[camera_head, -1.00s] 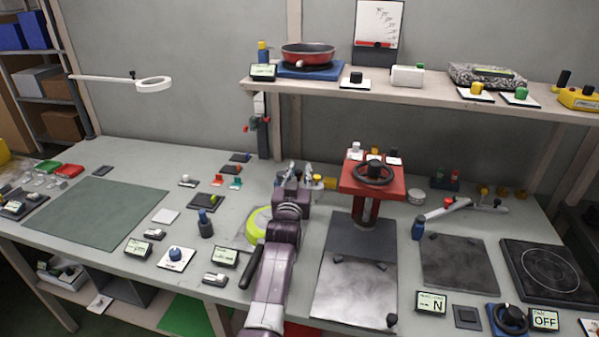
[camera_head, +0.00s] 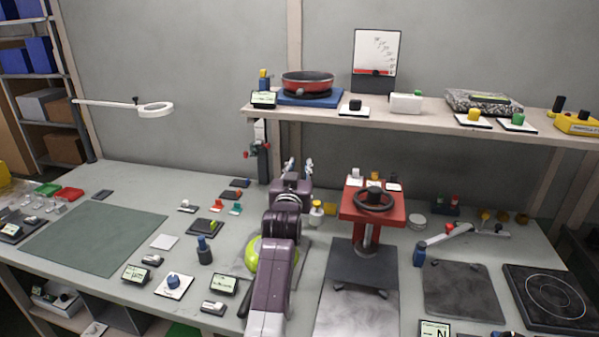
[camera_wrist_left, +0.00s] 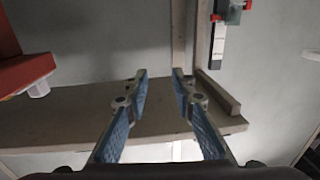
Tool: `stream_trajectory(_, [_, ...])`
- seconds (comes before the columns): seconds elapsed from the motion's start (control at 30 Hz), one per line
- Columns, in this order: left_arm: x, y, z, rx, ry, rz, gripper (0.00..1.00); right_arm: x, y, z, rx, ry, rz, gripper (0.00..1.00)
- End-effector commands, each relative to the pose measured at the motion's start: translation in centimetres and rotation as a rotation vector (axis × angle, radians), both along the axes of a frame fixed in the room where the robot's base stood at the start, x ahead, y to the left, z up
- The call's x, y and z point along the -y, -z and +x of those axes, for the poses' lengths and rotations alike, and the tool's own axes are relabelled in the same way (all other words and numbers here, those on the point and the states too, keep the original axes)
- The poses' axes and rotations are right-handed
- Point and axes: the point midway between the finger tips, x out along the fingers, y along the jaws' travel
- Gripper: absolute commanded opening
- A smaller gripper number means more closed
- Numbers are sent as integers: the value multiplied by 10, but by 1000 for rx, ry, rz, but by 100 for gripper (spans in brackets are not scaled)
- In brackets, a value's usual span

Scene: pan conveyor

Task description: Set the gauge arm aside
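A jointed grey arm with a red end part, which looks like the gauge arm (camera_head: 460,231), lies over the back of the dark square plate (camera_head: 460,290) on the right of the bench. A small blue piece stands at its left end. My left gripper (camera_head: 299,167) is above the back of the bench, well left of that arm and left of the red handwheel press. In the left wrist view the left gripper (camera_wrist_left: 158,76) has its two blue-padded fingers apart with nothing between them. The gauge arm is not in the wrist view. My right gripper is not in view.
The red press with its black handwheel (camera_head: 374,200) stands between my left gripper and the gauge arm. A shelf (camera_head: 420,117) with a red pan (camera_head: 308,83) runs above the back. A post (camera_head: 261,150) with red clamps is just left of the gripper. The green mat (camera_head: 95,238) is bare.

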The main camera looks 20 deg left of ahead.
Motion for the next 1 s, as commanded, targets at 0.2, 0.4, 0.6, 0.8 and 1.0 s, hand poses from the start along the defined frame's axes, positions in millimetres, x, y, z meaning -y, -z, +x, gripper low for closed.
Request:
stream_trajectory(0.2, [-8,5,-4,-4,-8,35,9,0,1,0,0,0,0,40])
stream_trajectory(0.4, [-59,34,-43,-44,-43,389,0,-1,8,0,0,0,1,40])
stream_trajectory(0.6, [-72,69,-102,-92,26,946,0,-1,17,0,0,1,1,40])
stream_trajectory(0.8, [-38,110,-154,-96,189,1377,0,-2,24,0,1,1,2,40])
stream_trajectory(1.0, [-13,133,-181,-74,296,1563,0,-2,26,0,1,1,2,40])
